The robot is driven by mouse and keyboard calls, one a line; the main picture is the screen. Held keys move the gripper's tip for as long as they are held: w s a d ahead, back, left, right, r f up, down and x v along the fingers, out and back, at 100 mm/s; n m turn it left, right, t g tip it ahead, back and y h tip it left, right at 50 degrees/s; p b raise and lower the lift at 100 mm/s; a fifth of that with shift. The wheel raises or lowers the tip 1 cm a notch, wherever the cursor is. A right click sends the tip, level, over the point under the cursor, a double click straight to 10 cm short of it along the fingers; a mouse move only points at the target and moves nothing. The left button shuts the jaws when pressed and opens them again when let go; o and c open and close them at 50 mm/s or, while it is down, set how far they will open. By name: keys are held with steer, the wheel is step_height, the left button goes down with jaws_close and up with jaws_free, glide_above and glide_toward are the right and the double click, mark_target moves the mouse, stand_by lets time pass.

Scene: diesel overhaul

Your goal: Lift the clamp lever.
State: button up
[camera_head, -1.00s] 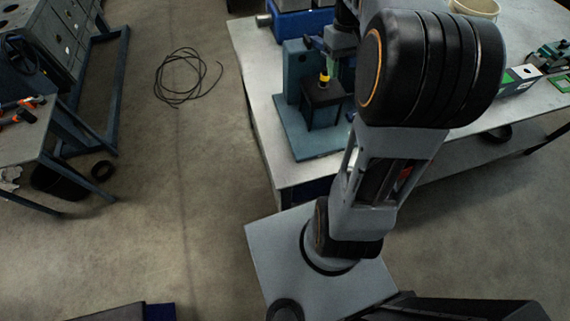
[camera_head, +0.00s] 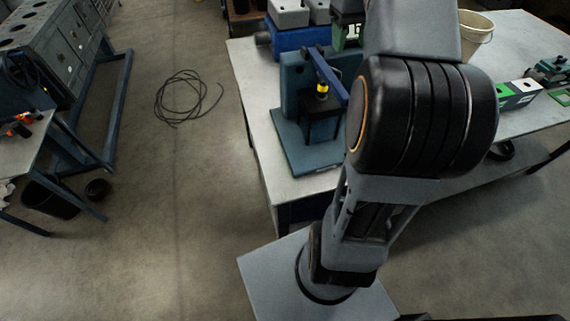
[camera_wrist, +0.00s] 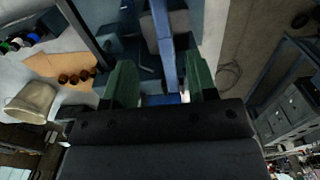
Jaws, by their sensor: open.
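The blue clamp lever (camera_head: 328,74) slants across the top of a blue fixture (camera_head: 297,88) on the workbench, above a black block (camera_head: 321,106) with a yellow-banded part (camera_head: 322,88). In the wrist view my gripper (camera_wrist: 162,82) is open, its two green fingers well apart. A blue bar, apparently the lever (camera_wrist: 163,42), runs lengthwise into the space between the fingers, with gaps on both sides. I cannot tell its depth relative to the fingertips. In the head view my arm hides most of my gripper and the fixture's right side.
The workbench (camera_head: 262,150) also holds a blue bin (camera_head: 290,38) behind the fixture, a beige bucket (camera_head: 476,34) and a green-and-white box (camera_head: 517,94). A coiled cable (camera_head: 186,97) lies on the floor.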

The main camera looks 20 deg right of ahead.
steer(key=s+a+f+t+b, duration=0.1)
steer(key=s+a+f+b, duration=0.2)
steer(key=a+f, duration=0.6)
steer(key=s+a+f+n+t+b, duration=0.1)
steer(key=s+a+f+b, duration=0.3)
steer(key=a+f, duration=0.5)
steer(key=shift+s+a+f+n+t, duration=0.25)
steer(key=shift+f+t, duration=0.55)
steer(key=shift+f, duration=3.1)
steer(key=shift+d, duration=0.1)
steer(key=shift+c, duration=0.2)
